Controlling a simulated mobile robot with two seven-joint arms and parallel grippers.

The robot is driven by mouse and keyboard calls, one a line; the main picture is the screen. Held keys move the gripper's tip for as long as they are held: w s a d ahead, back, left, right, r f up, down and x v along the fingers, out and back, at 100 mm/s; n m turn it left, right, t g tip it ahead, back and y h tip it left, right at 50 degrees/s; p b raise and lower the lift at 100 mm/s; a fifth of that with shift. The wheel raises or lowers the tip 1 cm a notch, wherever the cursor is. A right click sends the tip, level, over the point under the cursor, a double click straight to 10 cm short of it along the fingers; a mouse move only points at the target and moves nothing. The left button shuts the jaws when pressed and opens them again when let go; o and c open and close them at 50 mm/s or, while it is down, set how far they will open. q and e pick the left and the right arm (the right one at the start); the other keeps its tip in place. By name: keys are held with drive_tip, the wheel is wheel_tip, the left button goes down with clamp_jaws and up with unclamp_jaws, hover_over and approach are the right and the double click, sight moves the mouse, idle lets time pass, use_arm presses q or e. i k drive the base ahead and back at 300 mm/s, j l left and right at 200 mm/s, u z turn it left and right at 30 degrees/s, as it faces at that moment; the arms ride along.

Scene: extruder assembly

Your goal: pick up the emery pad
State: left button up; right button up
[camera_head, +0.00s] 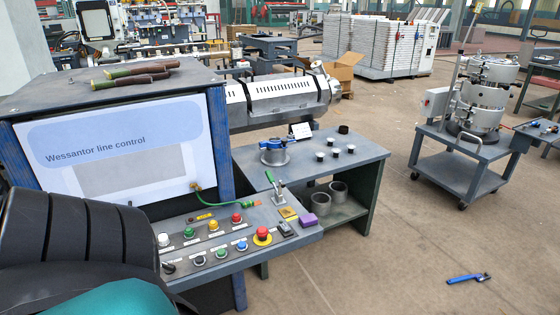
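I cannot tell for certain which item is the emery pad. A small purple block (307,220) lies at the right end of the sloping control panel (262,262). A small flat yellow piece (288,213) lies just left of it, by a metal lever clamp (279,194). Either could be the pad; they are too small to tell. Neither of my grippers is in view.
The panel carries several coloured buttons, including a red mushroom button (263,235). A green cable (230,201) runs above them. Behind stands a workbench (345,158) with small parts. A wheeled cart (450,170) is right; a blue-handled tool (468,278) lies on open floor.

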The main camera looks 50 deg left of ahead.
sight(306, 222)
drive_tip(key=u, duration=1.45)
